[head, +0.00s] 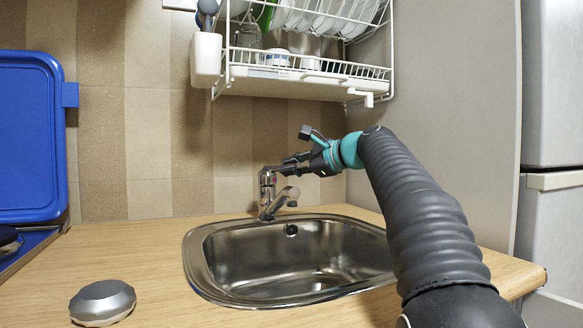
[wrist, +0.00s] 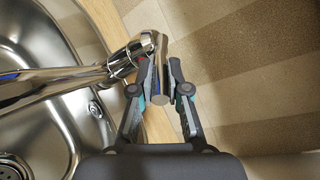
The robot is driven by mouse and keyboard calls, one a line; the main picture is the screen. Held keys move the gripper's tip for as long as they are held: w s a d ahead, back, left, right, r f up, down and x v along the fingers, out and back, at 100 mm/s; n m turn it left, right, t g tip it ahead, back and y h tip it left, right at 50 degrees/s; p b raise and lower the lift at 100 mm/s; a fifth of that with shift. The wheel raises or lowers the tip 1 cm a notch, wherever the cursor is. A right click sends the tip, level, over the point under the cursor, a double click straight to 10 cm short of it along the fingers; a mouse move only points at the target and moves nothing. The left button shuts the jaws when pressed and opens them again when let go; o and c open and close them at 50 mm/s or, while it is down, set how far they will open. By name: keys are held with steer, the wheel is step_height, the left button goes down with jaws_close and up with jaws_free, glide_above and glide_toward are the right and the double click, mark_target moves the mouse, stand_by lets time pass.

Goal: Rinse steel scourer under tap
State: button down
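A grey, faceted dome with a pale base (head: 103,302), which looks like the steel scourer, lies on the counter left of the sink; no wire texture shows. The chrome tap (head: 267,193) stands behind the sink; its spout also shows in the wrist view (wrist: 60,84). No water is seen running. My gripper (head: 288,165) is at the top of the tap. In the wrist view its narrowed fingers (wrist: 161,72) stand either side of a grey rod with a round end (wrist: 160,99), apparently the tap lever, and seem to touch it. The scourer is outside the wrist view.
The steel sink (head: 290,262) looks empty. A dish rack (head: 300,72) with plates and a white utensil holder (head: 206,58) hangs above. A blue lid (head: 30,140) stands upright at left. The wooden counter (head: 160,265) is clear between scourer and sink. A grey side panel (head: 450,110) is at right.

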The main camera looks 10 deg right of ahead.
steer(key=shift+r, duration=0.1)
steer(key=shift+r+p, duration=0.35)
steer(key=shift+p, duration=0.8)
steer(key=shift+w+a+r+g+p, duration=0.1)
steer(key=shift+g+p, duration=0.2)
steer(key=shift+p, duration=0.6)
steer(key=shift+f, duration=0.2)
steer(key=c, duration=1.2)
jaws_free()
steer(key=shift+o, duration=0.2)
